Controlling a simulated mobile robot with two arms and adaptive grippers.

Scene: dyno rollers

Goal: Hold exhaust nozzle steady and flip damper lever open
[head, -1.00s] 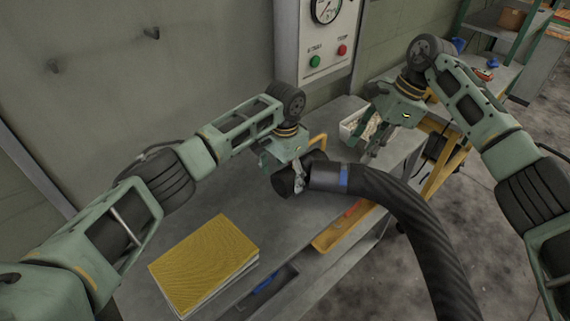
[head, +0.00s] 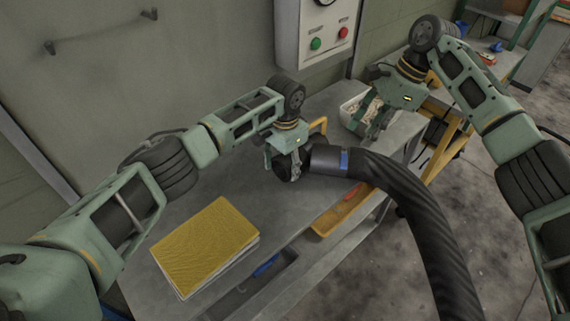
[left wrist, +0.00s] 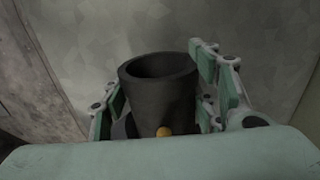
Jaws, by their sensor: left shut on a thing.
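The dark exhaust nozzle (head: 281,171) is at the end of a thick black hose (head: 405,198), above the grey bench. A grey metal collar (head: 326,159) and a blue band join it to the hose. My left gripper (head: 290,166) is shut on the nozzle; in the left wrist view its fingers stand on both sides of the nozzle's open round mouth (left wrist: 158,72).
A yellow book-like block (head: 205,243) lies at the bench's front left. A yellow tray (head: 341,212) with a red item is at the front edge. A white bin (head: 352,108) stands behind my right gripper. A yellow bent handle (head: 319,124) shows behind the collar. A button panel (head: 318,35) hangs above.

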